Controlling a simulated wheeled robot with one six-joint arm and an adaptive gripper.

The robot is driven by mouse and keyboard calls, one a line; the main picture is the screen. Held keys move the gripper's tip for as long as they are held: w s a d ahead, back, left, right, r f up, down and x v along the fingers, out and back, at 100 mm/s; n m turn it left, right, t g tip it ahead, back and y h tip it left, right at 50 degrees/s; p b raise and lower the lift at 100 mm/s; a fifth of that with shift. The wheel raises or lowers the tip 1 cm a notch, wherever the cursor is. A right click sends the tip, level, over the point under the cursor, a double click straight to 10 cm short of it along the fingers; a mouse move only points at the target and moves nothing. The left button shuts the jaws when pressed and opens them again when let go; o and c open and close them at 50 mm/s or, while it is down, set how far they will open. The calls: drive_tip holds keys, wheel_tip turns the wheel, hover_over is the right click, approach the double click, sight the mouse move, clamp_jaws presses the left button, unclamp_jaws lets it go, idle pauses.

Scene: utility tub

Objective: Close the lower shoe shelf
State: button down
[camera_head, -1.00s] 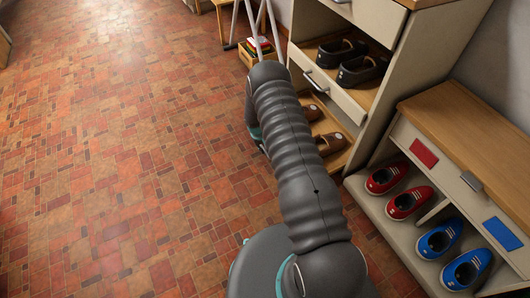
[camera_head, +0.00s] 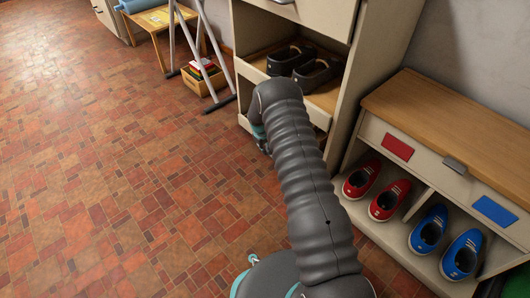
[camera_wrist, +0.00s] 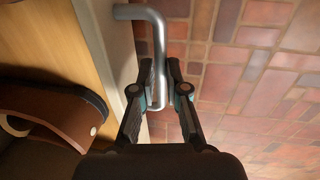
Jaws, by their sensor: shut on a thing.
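In the wrist view my gripper (camera_wrist: 160,92) is shut on a silver bar handle (camera_wrist: 154,16) on the pale front edge of the lower shoe shelf (camera_wrist: 94,30). A brown shoe (camera_wrist: 50,105) lies on the shelf's wooden board at the left.
At right stands a low bench (camera_head: 440,110) with red shoes (camera_head: 388,200) and blue shoes (camera_head: 462,255) in its compartments. A crate (camera_head: 203,78) and metal legs (camera_head: 215,50) stand behind the cabinet's left side. The tiled floor (camera_head: 110,170) at left is open.

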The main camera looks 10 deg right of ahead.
drive_tip(key=shift+w+d, duration=0.25)
drive_tip(key=c, duration=1.2)
unclamp_jaws()
drive_tip(key=shift+d, duration=0.3)
drive_tip(key=shift+a, duration=0.15)
drive_tip(key=shift+r, duration=0.35)
wheel_tip(320, 180, up, 11)
drive_tip(key=s+a, duration=0.1)
drive_tip(key=a, duration=0.1)
drive_tip(key=shift+d, duration=0.1)
